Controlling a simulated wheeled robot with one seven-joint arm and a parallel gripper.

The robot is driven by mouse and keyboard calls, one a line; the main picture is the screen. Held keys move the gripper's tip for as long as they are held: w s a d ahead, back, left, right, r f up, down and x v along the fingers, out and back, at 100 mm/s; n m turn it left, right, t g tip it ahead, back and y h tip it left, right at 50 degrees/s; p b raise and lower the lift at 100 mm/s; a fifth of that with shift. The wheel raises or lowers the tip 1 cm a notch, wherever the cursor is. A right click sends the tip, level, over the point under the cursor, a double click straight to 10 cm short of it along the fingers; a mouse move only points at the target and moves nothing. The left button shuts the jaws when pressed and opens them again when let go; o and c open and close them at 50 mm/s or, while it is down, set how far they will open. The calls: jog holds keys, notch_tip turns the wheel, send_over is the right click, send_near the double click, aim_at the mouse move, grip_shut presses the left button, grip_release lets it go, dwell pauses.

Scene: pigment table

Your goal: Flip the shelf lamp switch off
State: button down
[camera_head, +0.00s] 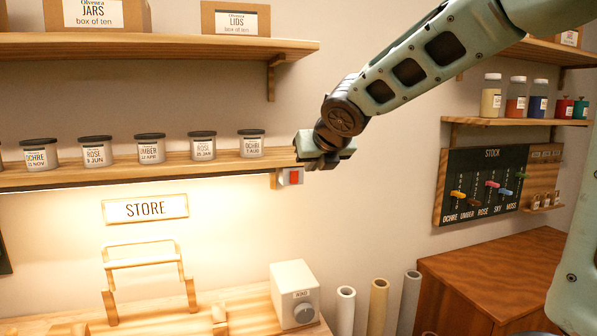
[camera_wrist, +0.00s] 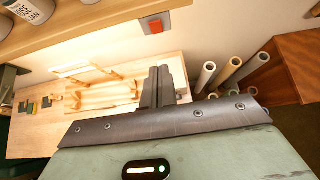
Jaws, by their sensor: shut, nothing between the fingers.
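The shelf lamp switch (camera_head: 291,177) is a small pale box with a red rocker, fixed at the right end of the lower shelf. It also shows at the top of the wrist view (camera_wrist: 154,26). The lamp under the shelf lights the wall and bench with a warm glow. My gripper (camera_head: 305,148) is at the shelf's right end, just above the switch in the head view. In the wrist view the shut, empty fingers (camera_wrist: 158,70) appear below the switch with a gap between them in the picture. I cannot tell whether anything touches the switch.
The lower shelf (camera_head: 200,175) carries several lidded jars, with one jar (camera_head: 251,143) close to my gripper. Below stand a grey dial box (camera_head: 294,295) and several upright rolls (camera_head: 378,305). A stock board (camera_head: 490,185) hangs at right. The wall right of the switch is clear.

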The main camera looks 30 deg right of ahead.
aim_at(294, 177)
jog(key=shift+w+d+f+p, duration=0.3)
jog(key=shift+w+d+f, duration=0.25)
jog(key=shift+w, duration=1.05)
jog(key=shift+w+d+f+p, duration=0.35)
jog(key=shift+w+f, duration=0.45)
jog(key=shift+w, duration=0.8)
jog(key=shift+w+d+f+p, duration=0.25)
jog(key=shift+w+d+f, duration=0.35)
jog(key=shift+w, duration=1)
jog(key=shift+a+f, duration=0.1)
jog(key=shift+a, duration=0.1)
